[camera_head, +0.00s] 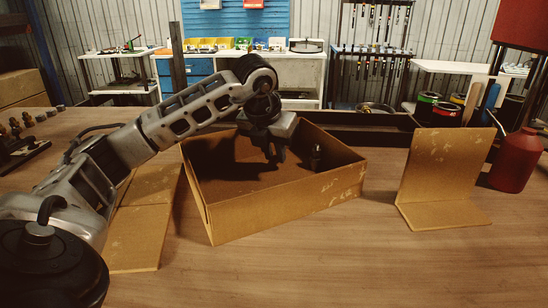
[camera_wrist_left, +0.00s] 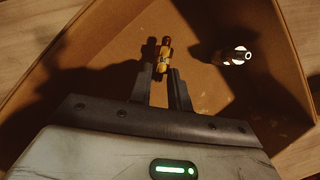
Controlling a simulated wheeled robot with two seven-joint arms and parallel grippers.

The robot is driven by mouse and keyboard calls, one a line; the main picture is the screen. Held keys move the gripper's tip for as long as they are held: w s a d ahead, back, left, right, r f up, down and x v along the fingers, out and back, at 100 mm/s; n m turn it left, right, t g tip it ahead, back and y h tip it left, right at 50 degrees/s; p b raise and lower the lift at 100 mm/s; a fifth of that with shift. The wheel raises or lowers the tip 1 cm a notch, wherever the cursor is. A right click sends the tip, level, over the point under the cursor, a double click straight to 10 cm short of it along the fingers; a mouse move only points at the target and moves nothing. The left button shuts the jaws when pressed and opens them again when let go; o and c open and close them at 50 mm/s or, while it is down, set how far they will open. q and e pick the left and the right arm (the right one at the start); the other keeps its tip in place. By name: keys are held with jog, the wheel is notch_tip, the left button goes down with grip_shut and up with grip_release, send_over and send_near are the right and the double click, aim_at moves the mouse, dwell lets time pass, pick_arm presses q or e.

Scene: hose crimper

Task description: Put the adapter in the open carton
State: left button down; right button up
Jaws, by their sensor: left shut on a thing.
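The open carton (camera_head: 285,208) is a brown cardboard box on the table in the head view, with its flaps spread. In the left wrist view the gripper (camera_wrist_left: 163,72) is shut on a small brass-coloured adapter (camera_wrist_left: 165,52), over the carton floor (camera_wrist_left: 120,40). I cannot tell how high it is above the floor. The head view does not show the adapter clearly. A dark fitting (camera_head: 316,157) stands inside the carton at the right; the wrist view shows it with a pale ring (camera_wrist_left: 236,56). My right gripper is not in view.
A carton flap (camera_head: 148,225) lies out to the left. The table front (camera_head: 340,265) is clear.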

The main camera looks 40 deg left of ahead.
pick_arm(q)
jog(key=shift+f, duration=0.65)
jog(key=shift+f, duration=0.1)
jog(key=c, duration=1.3)
grip_release()
jog(key=shift+r, duration=0.2)
jog(key=v, duration=1.1)
jog(key=shift+s+r+p, duration=0.15)
jog(key=shift+r+p, duration=0.25)
